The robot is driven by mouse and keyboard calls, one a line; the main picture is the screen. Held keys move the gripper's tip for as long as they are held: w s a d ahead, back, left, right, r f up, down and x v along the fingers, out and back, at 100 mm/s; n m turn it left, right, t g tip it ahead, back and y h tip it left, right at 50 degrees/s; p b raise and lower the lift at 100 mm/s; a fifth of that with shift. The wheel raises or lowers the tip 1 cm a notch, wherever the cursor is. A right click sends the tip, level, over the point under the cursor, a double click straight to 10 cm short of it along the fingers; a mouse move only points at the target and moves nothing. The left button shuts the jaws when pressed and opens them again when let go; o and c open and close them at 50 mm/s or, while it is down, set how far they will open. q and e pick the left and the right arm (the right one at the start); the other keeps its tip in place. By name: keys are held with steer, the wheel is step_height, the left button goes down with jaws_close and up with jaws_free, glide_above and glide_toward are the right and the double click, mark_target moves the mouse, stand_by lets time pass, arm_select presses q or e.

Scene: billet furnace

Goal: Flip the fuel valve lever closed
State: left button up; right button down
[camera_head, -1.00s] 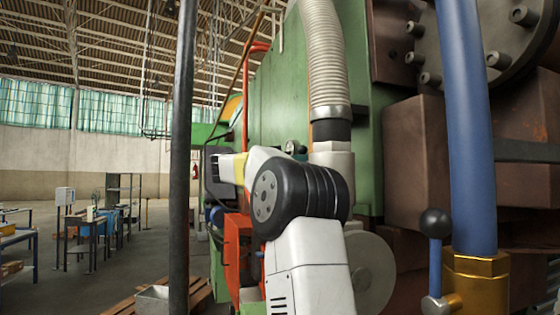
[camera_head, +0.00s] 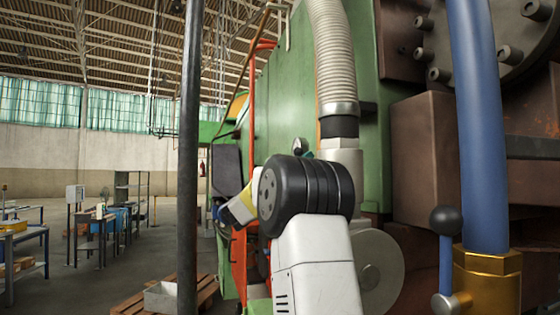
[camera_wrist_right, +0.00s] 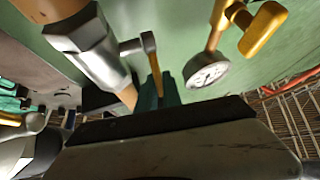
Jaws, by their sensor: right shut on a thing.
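In the right wrist view the fuel valve lever (camera_wrist_right: 150,52) is a short, flat yellow-brown bar on a metal stem beside a pipe with a grey hex fitting (camera_wrist_right: 88,42). The dark green fingertips of my right gripper (camera_wrist_right: 159,90) are shut on its lower end. The dark gripper body hides the fingers' base. In the head view my right arm comes up from the bottom centre, and its white and yellow wrist part slants down to the left. The fingers and this lever are hidden there. My left gripper is not in view.
A round gauge (camera_wrist_right: 208,74) and a yellow handle (camera_wrist_right: 262,28) are close by. A blue lever with a black ball (camera_head: 446,221) stands by the blue pipe (camera_head: 480,130) at right. A dark post (camera_head: 189,150) stands left of my arm.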

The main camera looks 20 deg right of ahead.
steer(key=c, duration=1.5)
jaws_free()
steer(key=shift+a+f, duration=0.1)
steer(key=v, duration=0.7)
steer(key=shift+a+f, duration=0.2)
steer(key=shift+a, duration=0.05)
